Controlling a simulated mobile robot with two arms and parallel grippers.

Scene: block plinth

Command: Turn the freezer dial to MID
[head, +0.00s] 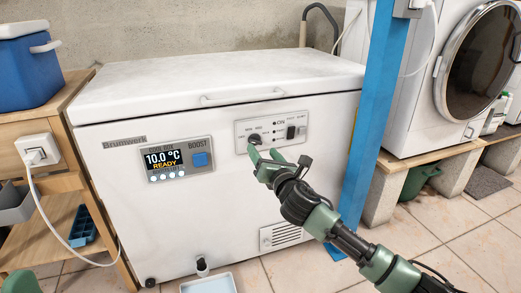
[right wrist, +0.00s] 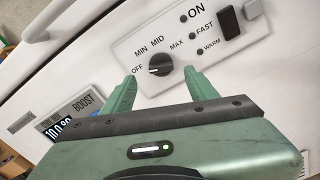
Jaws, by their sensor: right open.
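The freezer (head: 215,115) is a white chest with its lid closed. Its dial (right wrist: 160,65) is a dark round knob on a pale control panel (right wrist: 217,68), with OFF, MIN, MID and MAX printed around it. The dial's white mark appears to point left, towards OFF. In the head view the dial (head: 254,139) sits at the panel's left, just above my right gripper's fingertips. My right gripper (head: 264,153) is open and empty. In the right wrist view its fingers (right wrist: 160,80) stand either side of the dial, slightly below it, with no contact visible. Only a green piece of my left side shows at lower left.
A display (head: 163,158) reading 10.0 °C READY, with a blue BOOST button (head: 200,160), is left of the dial. A blue post (head: 370,110) stands right of the freezer. A switch (head: 291,132) is on the panel. A tray (head: 208,285) lies on the floor.

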